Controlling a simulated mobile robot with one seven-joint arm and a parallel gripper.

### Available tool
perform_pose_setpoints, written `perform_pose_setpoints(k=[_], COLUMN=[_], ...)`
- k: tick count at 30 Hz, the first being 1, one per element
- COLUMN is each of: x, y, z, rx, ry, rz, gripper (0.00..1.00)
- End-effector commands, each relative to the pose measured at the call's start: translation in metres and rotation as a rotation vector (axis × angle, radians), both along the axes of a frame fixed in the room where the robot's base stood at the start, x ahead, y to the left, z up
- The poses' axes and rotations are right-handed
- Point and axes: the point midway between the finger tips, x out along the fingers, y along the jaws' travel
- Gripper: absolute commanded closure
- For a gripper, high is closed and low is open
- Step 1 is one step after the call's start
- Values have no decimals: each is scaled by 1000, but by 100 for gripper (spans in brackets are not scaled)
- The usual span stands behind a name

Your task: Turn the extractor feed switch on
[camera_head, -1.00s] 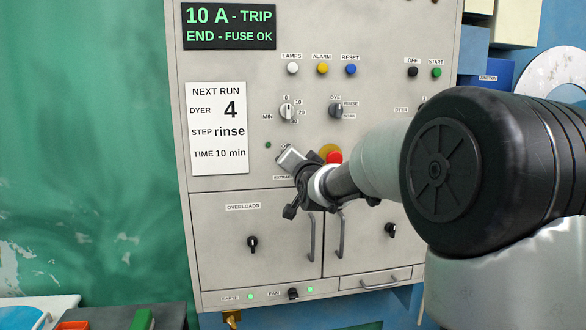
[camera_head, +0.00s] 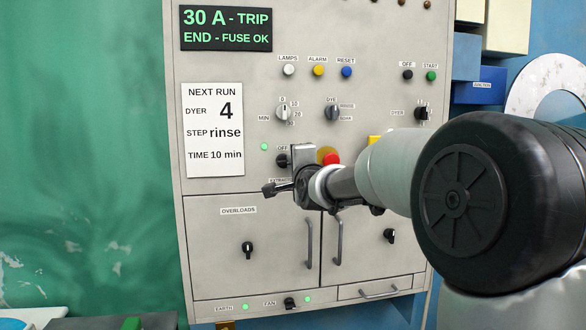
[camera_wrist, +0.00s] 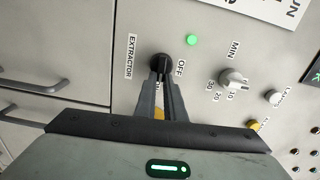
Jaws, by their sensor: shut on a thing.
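The extractor feed switch is a black rotary knob (camera_head: 282,161) on the grey panel, above the EXTRACTOR label and near the OFF mark. It also shows in the wrist view (camera_wrist: 159,61), at the fingertips. My gripper (camera_head: 297,158) is at the knob with its fingers shut on it; the fingers (camera_wrist: 160,80) point straight at it in the wrist view. The small lamp (camera_head: 264,146) left above the switch glows green, also in the wrist view (camera_wrist: 192,40). My gripper hides part of the knob and the label.
A red button on a yellow base (camera_head: 330,158) sits close right of my gripper. Above are the minute dial (camera_head: 283,112) and the DYE knob (camera_head: 332,113). Below are the doors with handles (camera_head: 309,243). The display (camera_head: 226,28) reads 30 A - TRIP, END - FUSE OK.

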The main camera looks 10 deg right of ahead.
Motion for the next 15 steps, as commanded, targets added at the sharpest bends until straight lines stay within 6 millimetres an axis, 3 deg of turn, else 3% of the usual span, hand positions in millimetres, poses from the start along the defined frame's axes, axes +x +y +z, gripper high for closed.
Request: perform_pose_setpoints(k=[15], x=[0], y=[0], z=[-1], rx=[76], ry=[0], rz=[0], gripper=[100])
